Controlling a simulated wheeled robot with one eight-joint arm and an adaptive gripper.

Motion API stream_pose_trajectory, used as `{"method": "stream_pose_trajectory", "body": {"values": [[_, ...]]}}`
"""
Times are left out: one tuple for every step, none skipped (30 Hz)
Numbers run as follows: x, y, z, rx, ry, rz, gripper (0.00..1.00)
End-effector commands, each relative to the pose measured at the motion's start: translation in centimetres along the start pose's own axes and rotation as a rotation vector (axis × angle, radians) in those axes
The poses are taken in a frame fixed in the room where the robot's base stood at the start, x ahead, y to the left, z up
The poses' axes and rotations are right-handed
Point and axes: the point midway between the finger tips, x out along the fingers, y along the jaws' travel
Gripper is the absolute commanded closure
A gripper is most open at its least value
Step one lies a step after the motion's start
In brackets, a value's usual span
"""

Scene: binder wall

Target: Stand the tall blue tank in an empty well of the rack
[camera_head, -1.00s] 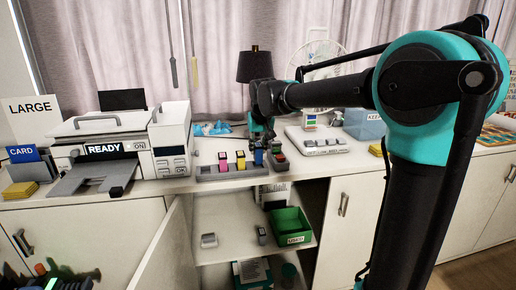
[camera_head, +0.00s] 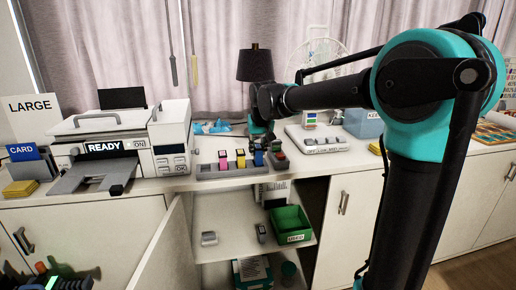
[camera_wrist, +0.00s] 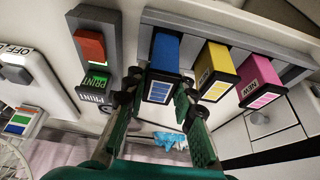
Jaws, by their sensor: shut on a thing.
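The tall blue tank (camera_wrist: 164,62) is between the fingers of my gripper (camera_wrist: 155,97) in the wrist view. It also shows small in the head view (camera_head: 258,158), under my gripper (camera_head: 260,138). My gripper is shut on it. The tank looks upright at the right end of the grey rack (camera_head: 212,174). Its foot is hidden, so I cannot tell whether it is fully seated. A yellow tank (camera_wrist: 216,68) and a pink tank (camera_wrist: 258,77) stand beside it in the rack (camera_wrist: 200,25).
A small dark holder (camera_wrist: 97,50) with a red block and a green PRINT label stands close beside the blue tank. A white printer (camera_head: 120,145) is to the left. A green bin (camera_head: 289,224) sits on the open shelf below.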

Motion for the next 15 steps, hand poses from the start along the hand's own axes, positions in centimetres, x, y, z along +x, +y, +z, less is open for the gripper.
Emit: {"method": "stream_pose_trajectory", "body": {"values": [[0.11,0.00,0.04,0.000,0.000,0.000,1.00],[0.18,0.00,0.07,0.000,0.000,0.000,1.00],[0.26,0.00,0.10,0.000,0.000,0.000,1.00],[0.32,0.00,0.12,0.000,0.000,0.000,1.00],[0.38,0.00,0.15,0.000,0.000,0.000,1.00],[0.46,-0.01,0.18,0.000,0.000,0.000,1.00],[0.52,-0.01,0.20,0.000,0.000,0.000,1.00],[0.58,-0.01,0.22,0.000,0.000,0.000,1.00],[0.66,0.00,0.26,0.000,0.000,0.000,1.00],[0.72,0.00,0.28,0.000,0.000,0.000,1.00],[0.78,0.00,0.31,0.000,0.000,0.000,1.00],[0.87,0.00,0.35,0.000,0.000,0.000,1.00],[0.93,0.00,0.38,0.000,0.000,0.000,1.00],[1.00,0.00,0.41,0.000,0.000,0.000,1.00],[1.09,0.00,0.45,0.000,0.000,0.000,1.00]]}}
